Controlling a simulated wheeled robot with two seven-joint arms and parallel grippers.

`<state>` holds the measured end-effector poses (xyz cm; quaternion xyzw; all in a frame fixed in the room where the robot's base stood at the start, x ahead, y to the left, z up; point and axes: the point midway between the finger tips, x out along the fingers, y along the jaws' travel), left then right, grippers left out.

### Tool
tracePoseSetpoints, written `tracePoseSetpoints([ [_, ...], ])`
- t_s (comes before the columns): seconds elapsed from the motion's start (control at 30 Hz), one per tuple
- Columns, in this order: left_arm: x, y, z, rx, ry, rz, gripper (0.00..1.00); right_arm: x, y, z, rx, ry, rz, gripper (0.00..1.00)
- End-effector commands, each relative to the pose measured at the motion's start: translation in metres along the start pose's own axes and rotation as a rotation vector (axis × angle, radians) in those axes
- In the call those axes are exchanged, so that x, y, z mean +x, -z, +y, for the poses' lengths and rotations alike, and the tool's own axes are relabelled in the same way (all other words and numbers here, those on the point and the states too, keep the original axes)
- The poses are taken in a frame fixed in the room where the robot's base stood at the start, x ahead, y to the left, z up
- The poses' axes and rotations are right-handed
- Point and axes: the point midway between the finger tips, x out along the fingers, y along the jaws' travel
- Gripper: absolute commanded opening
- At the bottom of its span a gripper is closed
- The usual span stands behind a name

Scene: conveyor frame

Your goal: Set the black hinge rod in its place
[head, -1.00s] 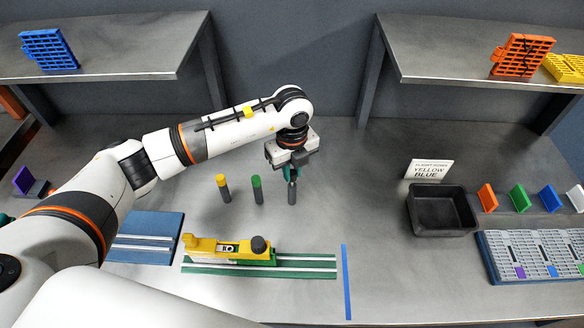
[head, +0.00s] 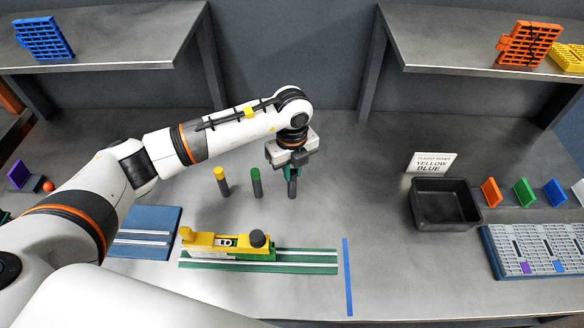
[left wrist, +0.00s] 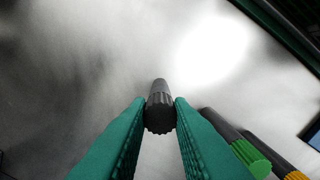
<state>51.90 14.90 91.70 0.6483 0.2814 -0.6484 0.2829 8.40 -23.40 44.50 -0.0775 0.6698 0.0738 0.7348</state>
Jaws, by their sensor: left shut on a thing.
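The black hinge rod (head: 292,188) stands upright at the back middle of the bench, its lower end at or close to the surface. My left gripper (head: 292,174) points down over it and is shut on its upper part. In the left wrist view the rod's ribbed black top (left wrist: 160,116) sits between the two green fingers (left wrist: 160,122). A green-topped rod (head: 256,183) and a yellow-topped rod (head: 222,182) stand to its left. A yellow fixture with a black knob (head: 258,239) sits on a green railed base (head: 305,262) nearer the front. My right gripper is out of view.
A blue railed plate (head: 150,222) lies left of the green base. A blue tape strip (head: 347,278) runs to its right. A black bin (head: 443,204), a sign (head: 432,163), coloured tiles and a grey grid tray (head: 510,264) are at the right. Shelves hang above.

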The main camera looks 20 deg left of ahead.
Motion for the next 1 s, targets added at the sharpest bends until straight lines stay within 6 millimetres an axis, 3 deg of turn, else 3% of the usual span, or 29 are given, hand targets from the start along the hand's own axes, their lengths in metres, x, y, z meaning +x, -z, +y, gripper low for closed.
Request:
tracePoseSetpoints([
  [0.23,0.001,-0.001,-0.001,0.000,0.003,-0.001,0.00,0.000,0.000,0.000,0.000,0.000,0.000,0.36],
  [0.27,0.001,-0.001,-0.001,0.000,0.003,-0.001,0.21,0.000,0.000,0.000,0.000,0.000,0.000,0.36],
  [0.4,0.001,0.000,-0.001,0.000,0.002,-0.001,0.44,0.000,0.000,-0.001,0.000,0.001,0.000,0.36],
  [0.77,-0.003,0.000,0.000,0.000,0.001,0.000,0.45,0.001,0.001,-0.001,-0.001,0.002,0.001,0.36],
  [1.0,-0.043,0.001,0.001,0.001,-0.004,0.002,0.45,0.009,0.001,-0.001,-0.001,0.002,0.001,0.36],
])
